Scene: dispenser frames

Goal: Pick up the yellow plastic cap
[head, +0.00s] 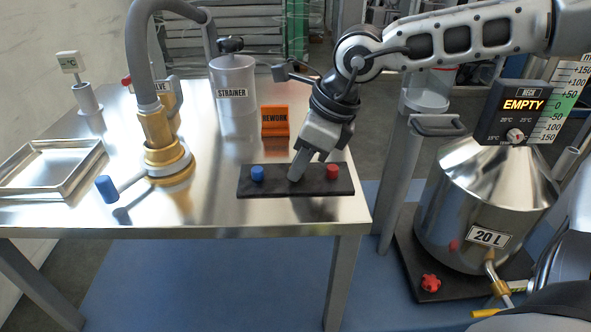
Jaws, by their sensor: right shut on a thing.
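My right gripper (298,172) reaches down onto the middle of a black holder strip (286,189) at the front right of the steel table. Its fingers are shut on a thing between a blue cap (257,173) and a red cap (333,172). No yellow shows; the yellow plastic cap in that middle place is hidden by the fingers. The fingertips are at the strip, with no visible lift. My left gripper is not in view.
A strainer canister (234,92) and an orange REWORK sign (275,121) stand behind the strip. A brass fitting with a grey hose (158,138) stands to the left, near a metal tray (52,167). A 20 L vessel (478,200) stands right of the table.

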